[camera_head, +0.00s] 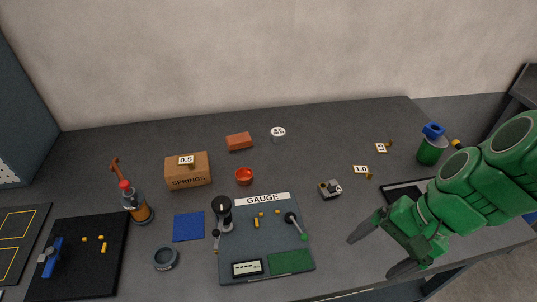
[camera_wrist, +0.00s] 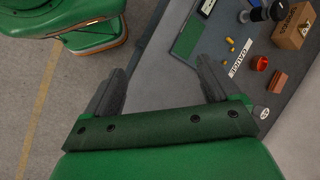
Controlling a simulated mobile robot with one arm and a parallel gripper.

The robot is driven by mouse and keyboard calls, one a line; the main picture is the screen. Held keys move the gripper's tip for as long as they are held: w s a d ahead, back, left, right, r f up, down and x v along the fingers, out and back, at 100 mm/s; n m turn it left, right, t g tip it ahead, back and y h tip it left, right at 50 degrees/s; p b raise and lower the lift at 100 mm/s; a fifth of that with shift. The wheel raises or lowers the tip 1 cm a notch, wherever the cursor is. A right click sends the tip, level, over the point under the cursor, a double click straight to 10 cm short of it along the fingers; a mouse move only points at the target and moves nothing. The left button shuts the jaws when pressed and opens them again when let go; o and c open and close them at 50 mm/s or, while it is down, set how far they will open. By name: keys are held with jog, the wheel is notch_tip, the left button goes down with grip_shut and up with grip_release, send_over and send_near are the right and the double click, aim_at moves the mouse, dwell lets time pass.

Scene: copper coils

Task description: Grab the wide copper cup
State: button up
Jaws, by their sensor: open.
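A small orange-red round cup (camera_head: 244,176) stands on the grey bench, behind the gauge board and right of the springs box. It is the only copper-toned cup I can make out. It also shows in the wrist view (camera_wrist: 259,63), at the right. My gripper (camera_head: 369,258) is open and empty, over the front right part of the bench, well to the right of the cup and nearer the front edge. In the wrist view its two dark fingers (camera_wrist: 160,64) stand wide apart with nothing between them.
The gauge board (camera_head: 265,240) with upright levers lies left of my gripper. A springs box (camera_head: 188,171), an orange-brown block (camera_head: 239,142), a white round piece (camera_head: 278,134) and a small grey device (camera_head: 330,189) surround the cup. The back is mostly clear.

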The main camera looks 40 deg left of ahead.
aim_at(237, 174)
jog(key=w+a+f+m+g+y, duration=0.1)
jog(key=w+a+f+m+y, duration=0.25)
jog(key=a, duration=0.65)
jog(key=w+a+f+m+y, duration=0.25)
jog(key=w+a, duration=0.25)
jog(key=a, duration=0.5)
jog(key=w+a+f+m+g+y, duration=0.1)
jog(key=w+a+f+m+y, duration=0.2)
jog(key=a, duration=0.7)
jog(key=w+a+f+m, duration=0.1)
jog(key=a+f, duration=0.1)
jog(key=f, duration=0.1)
jog(key=w+a+f+m+t, duration=0.1)
jog(key=w+f+m, duration=0.1)
jog(key=f, duration=0.1)
jog(key=w+a+f+m, duration=0.2)
jog(key=f, duration=0.1)
jog(key=shift+a+t, duration=0.3)
jog(key=shift+w+x, duration=0.15)
jog(key=shift+x, duration=1.85)
jog(key=shift+w+x, duration=0.1)
jog(key=shift+x, duration=1.85)
jog(key=shift+c, duration=0.3)
jog(key=shift+f, duration=0.1)
jog(key=c, duration=1.1)
